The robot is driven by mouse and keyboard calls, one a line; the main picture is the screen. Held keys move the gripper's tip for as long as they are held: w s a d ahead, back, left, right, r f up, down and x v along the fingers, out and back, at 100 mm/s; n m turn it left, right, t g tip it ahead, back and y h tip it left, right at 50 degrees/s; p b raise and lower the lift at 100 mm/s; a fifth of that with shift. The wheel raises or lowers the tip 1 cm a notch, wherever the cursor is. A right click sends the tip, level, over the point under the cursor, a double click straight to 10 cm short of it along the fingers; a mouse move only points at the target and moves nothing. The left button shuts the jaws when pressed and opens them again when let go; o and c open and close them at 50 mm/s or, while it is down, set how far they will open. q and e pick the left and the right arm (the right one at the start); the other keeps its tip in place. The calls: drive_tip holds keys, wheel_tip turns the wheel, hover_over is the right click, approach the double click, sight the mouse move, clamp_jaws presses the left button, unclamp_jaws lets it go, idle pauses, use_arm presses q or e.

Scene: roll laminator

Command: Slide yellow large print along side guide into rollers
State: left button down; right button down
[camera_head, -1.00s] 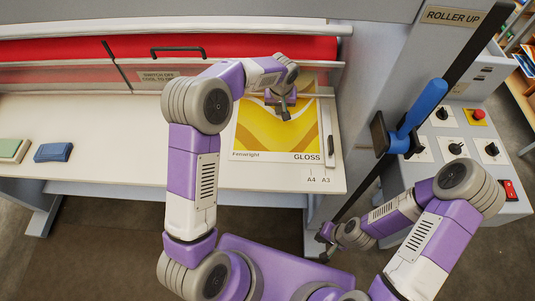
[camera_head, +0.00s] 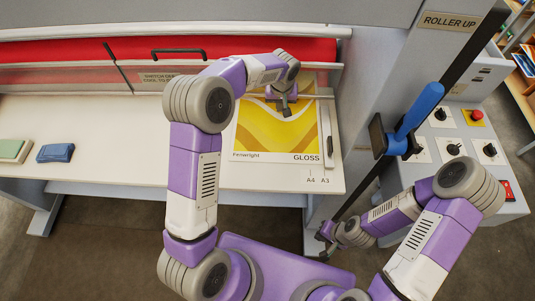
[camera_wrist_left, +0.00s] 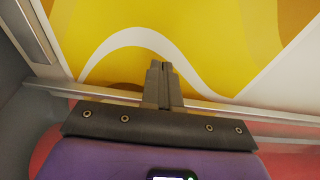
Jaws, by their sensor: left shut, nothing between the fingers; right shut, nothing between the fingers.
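The yellow print (camera_head: 275,135), with orange and white waves and a white strip reading "Fenwright" and "GLOSS", lies flat on the white table. Its far end reaches toward the rollers, where my arm partly hides it. The side guide (camera_head: 328,133) runs close along its right edge. My left gripper (camera_head: 286,114) is shut and empty, fingertips down over the upper part of the print. In the left wrist view the shut fingers (camera_wrist_left: 160,72) are over the print (camera_wrist_left: 200,45); contact is unclear. My right gripper (camera_head: 325,246) is shut and empty, low beyond the table's front edge.
A grey bar (camera_head: 320,96) crosses before the red roller (camera_head: 80,50). A blue lever (camera_head: 420,108) and control panel (camera_head: 470,150) stand to the right. A blue block (camera_head: 55,152) and green block (camera_head: 12,150) lie at left. The table's middle left is clear.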

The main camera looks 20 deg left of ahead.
use_arm(q)
wheel_tip(320, 180, up, 5)
drive_tip(key=p, duration=0.3)
idle(0.7)
